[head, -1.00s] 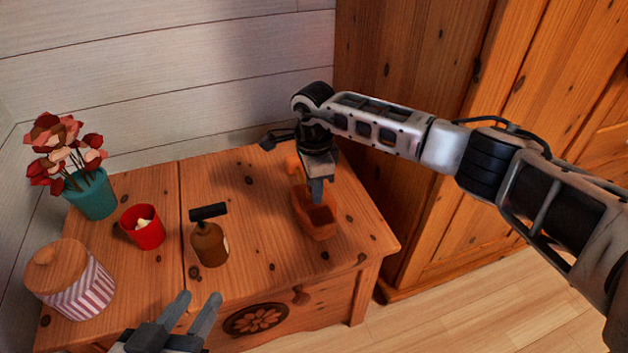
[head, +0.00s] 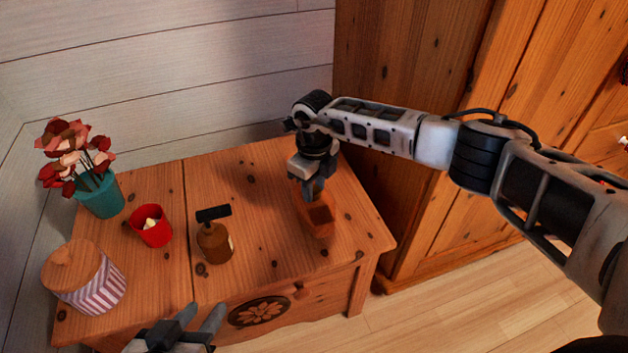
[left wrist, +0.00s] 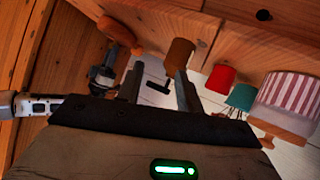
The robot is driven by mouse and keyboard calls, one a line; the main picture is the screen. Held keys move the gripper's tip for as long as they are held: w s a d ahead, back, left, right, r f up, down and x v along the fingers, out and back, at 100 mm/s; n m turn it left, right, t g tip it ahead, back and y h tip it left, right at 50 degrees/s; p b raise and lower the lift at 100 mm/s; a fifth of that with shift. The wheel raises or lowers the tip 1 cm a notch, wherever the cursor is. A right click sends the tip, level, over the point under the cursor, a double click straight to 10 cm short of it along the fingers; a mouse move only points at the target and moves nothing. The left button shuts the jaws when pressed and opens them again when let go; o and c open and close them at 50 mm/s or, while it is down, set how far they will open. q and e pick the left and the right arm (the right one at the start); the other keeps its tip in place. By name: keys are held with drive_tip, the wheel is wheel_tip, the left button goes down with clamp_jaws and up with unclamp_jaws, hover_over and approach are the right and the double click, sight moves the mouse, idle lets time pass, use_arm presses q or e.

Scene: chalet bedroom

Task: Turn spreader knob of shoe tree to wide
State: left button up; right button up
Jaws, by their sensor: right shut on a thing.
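The wooden shoe tree (head: 319,218) lies on the right part of the wooden cabinet top, its near block in view. My right gripper (head: 313,190) comes down over it from above and is shut on part of it. The gripper hides the spreader knob, so its setting cannot be seen. In the left wrist view the shoe tree (left wrist: 118,32) shows at the upper left, beside my right gripper. My left gripper (head: 202,318) is open and empty, in front of the cabinet's front edge; its two fingers (left wrist: 158,88) stand apart in the left wrist view.
A brown bottle with a black top (head: 215,243) stands mid-cabinet. A red cup (head: 151,232), a striped jar with wooden lid (head: 92,290) and a teal flower pot (head: 101,200) stand at the left. A tall wardrobe (head: 425,60) rises close on the right. The back middle of the top is clear.

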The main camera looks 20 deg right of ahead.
drive_tip(key=shift+r+m, duration=0.1)
drive_tip(key=shift+m, duration=0.6)
drive_tip(key=shift+m+p, duration=0.3)
drive_tip(key=shift+p, duration=0.05)
use_arm(q)
drive_tip(key=shift+a+f+g, duration=0.25)
drive_tip(key=shift+f+g, duration=0.15)
use_arm(e)
drive_tip(key=shift+m, duration=0.3)
drive_tip(key=o, duration=1)
use_arm(q)
drive_tip(key=shift+d, duration=0.1)
